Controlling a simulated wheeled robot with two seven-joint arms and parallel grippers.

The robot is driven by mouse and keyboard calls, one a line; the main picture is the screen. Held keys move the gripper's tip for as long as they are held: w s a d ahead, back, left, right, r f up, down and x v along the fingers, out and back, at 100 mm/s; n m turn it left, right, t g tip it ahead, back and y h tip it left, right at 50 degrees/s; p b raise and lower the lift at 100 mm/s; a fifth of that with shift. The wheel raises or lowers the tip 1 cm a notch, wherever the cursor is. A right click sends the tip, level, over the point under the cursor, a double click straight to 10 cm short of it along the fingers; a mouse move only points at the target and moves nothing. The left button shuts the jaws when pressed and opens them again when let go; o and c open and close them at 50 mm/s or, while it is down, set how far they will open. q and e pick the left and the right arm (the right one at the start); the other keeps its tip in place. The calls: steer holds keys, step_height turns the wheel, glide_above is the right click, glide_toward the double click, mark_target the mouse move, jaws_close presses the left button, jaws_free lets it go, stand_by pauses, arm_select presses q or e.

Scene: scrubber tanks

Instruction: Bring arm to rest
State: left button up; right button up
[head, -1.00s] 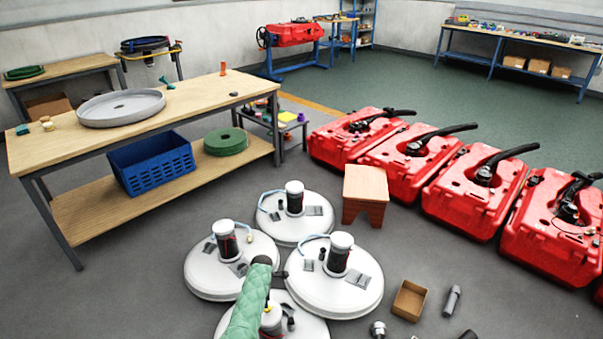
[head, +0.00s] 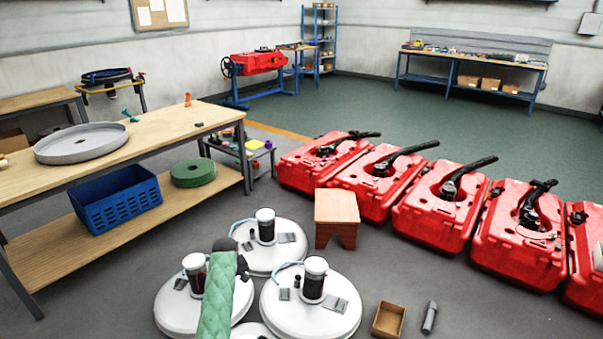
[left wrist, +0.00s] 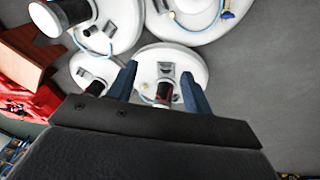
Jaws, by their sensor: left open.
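My left arm, in a green padded sleeve, rises from the bottom of the head view. Its dark gripper end (head: 243,266) shows in front of the white round scrubber units, with the fingers not clear there. In the left wrist view the two blue fingers of my left gripper (left wrist: 158,82) are spread apart. A white round unit with a black and white cylinder (left wrist: 172,60) shows between and beyond them. I see nothing held between the fingers. My right gripper is in neither view.
Several white round units (head: 312,305) stand on the floor around the arm. A workbench (head: 160,136) stands at left. Green floor (head: 400,120) beyond is clear.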

arm_select(q)
step_height(320, 180, up, 8)
steer(key=s+r+m+t, duration=0.1)
steer(key=m, duration=0.2)
steer(key=s+d+r+m+t, duration=0.1)
steer(key=s+d+r+m, duration=0.3)
steer(key=s, duration=0.7)
steer(key=s+d+r+m+t, duration=0.1)
steer(key=s+r+t, duration=0.1)
steer(key=s+r, duration=0.65)
steer(key=s+d+f+g+h, duration=0.1)
steer(key=s+d+f, duration=0.1)
steer(key=s, duration=0.8)
steer(key=s+d+f, duration=0.1)
steer(key=s+f, duration=0.1)
steer(key=s, duration=0.9)
steer(key=s+f+g, duration=0.1)
steer(key=s+f, duration=0.4)
steer(key=s, duration=0.3)
steer(key=s+f+g, duration=0.2)
steer(key=s+f, duration=0.2)
steer(key=s, duration=0.4)
steer(key=shift+s+d+f+m+g, duration=0.3)
steer(key=shift+d+f+m, duration=0.05)
steer(key=shift+d+m, duration=0.05)
